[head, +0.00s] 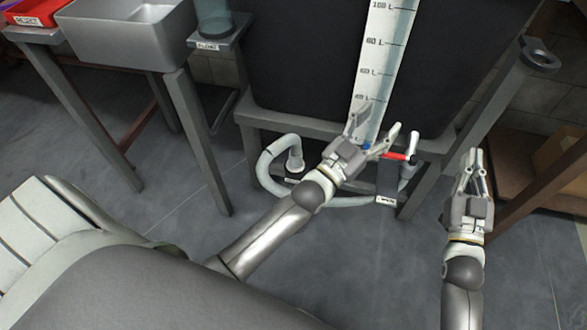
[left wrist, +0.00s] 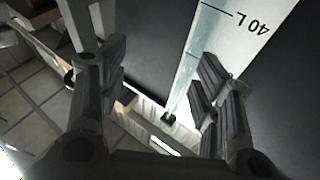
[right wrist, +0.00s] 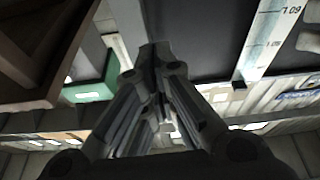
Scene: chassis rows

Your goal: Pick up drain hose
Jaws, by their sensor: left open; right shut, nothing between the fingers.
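The drain hose (head: 268,177) is a pale grey tube low under the dark tank. It loops at the left, runs behind my left gripper, and continues right to a small labelled bracket (head: 387,201). One end stands up inside the loop. My left gripper (head: 375,129) is open and empty in front of the tank's lower edge, above the hose and close to the red valve handle (head: 398,156). In the left wrist view its fingers (left wrist: 160,68) are spread before the scale strip. My right gripper (head: 473,156) is shut and empty, right of the tank stand; its fingers meet in the right wrist view (right wrist: 156,52).
The tank (head: 300,60) with its litre scale (head: 383,50) rests on a grey metal stand (head: 290,124). A grey sink (head: 130,35) and a red bin (head: 30,12) are at upper left. A brown rack (head: 520,170) stands at right. The floor between is clear.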

